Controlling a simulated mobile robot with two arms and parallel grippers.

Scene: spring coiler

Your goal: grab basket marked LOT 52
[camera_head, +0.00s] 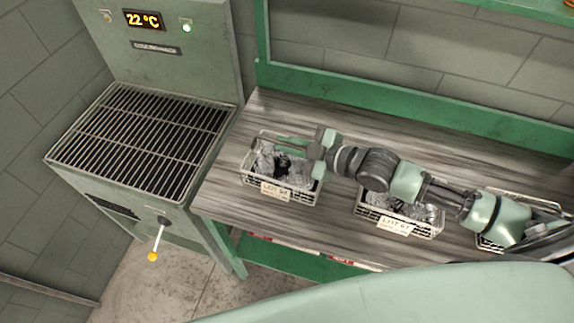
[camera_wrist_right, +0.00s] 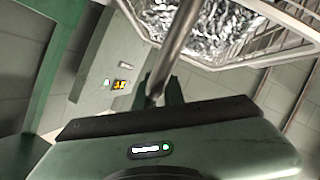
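The wire basket (camera_head: 300,194) at the left of the workbench carries a tag (camera_head: 275,190) that seems to read LOT 52. It holds grey metal pieces. My right gripper (camera_head: 317,148) is at its upper right edge and hides part of it. In the right wrist view a grey bar, seemingly the basket handle (camera_wrist_right: 178,45), runs between the fingers (camera_wrist_right: 160,93), which appear closed on it. The basket (camera_wrist_right: 245,62) with shiny pieces shows beyond. I cannot tell whether the basket is lifted off the bench. My left gripper is not in view.
A second tagged basket (camera_head: 432,232) stands below my right arm, and a third (camera_head: 487,241) is partly hidden at the right. The workbench (camera_head: 225,190) adjoins a machine with a dark grate (camera_head: 140,140), a 22 °C display (camera_head: 143,20) and a yellow-tipped lever (camera_head: 154,255).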

